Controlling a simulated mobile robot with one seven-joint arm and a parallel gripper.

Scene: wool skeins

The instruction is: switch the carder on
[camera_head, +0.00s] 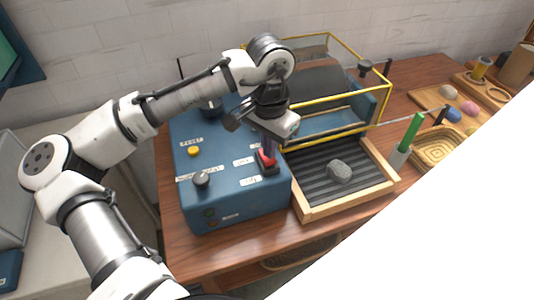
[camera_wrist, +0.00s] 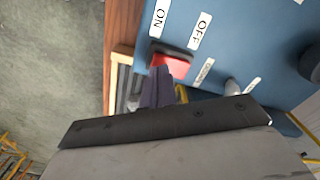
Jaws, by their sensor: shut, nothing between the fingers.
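The carder is a blue machine (camera_head: 222,205) with a sloped control panel on the wooden table. Its red switch (camera_head: 265,160) sits in a dark base near the panel's right edge. In the wrist view the red switch (camera_wrist: 171,65) lies beside the white ON label (camera_wrist: 160,18) and OFF label (camera_wrist: 199,31). My gripper (camera_head: 269,146) is shut and empty, pointing down right at the switch. Its fingertips (camera_wrist: 160,72) overlap the red part in the wrist view. I cannot tell whether they touch it, nor which way the switch is set.
The panel also bears a yellow button (camera_head: 193,151) and a grey knob (camera_head: 201,179). A yellow guard frame (camera_head: 330,97) rises behind. A wooden-framed ribbed tray (camera_head: 310,203) holding a grey wool lump (camera_head: 339,171) adjoins on the right. A green-and-white rod (camera_head: 408,142) stands beyond it.

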